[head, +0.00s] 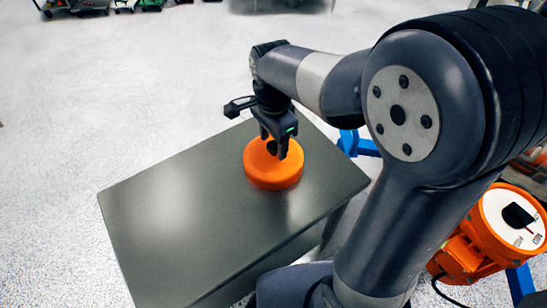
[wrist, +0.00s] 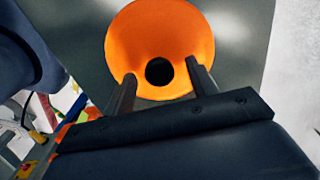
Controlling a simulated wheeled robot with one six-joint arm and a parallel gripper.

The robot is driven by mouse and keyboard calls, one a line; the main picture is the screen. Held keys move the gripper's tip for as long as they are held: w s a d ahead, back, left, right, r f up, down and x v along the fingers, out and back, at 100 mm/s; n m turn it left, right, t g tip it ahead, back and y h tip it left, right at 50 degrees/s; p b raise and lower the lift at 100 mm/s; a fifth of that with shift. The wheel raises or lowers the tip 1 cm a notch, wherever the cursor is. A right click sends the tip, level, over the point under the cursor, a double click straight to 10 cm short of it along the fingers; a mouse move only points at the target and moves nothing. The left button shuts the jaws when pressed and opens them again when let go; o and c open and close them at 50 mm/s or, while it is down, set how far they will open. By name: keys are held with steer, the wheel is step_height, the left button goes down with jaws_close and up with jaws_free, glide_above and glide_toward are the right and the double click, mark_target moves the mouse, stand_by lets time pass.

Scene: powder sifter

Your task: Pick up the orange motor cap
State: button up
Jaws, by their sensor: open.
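The orange motor cap (head: 272,176) is a round, shallow disc lying flat on the grey table (head: 190,225), near its right side. My gripper (head: 275,152) points down over the cap. In the wrist view my gripper (wrist: 155,80) is open, with one finger on each side of the dark spot. The fingertips overlap the cap in the picture; I cannot tell whether they touch it.
An orange motor-like machine (head: 490,232) with a white face stands at the right, beside blue frame parts (head: 357,143). The rest of the table top is bare. Pale floor (head: 60,120) lies open to the left. A dark table (head: 283,5) and small items stand far back.

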steer(key=shift+f, duration=0.5)
jaws_close()
steer(key=shift+r, duration=0.1)
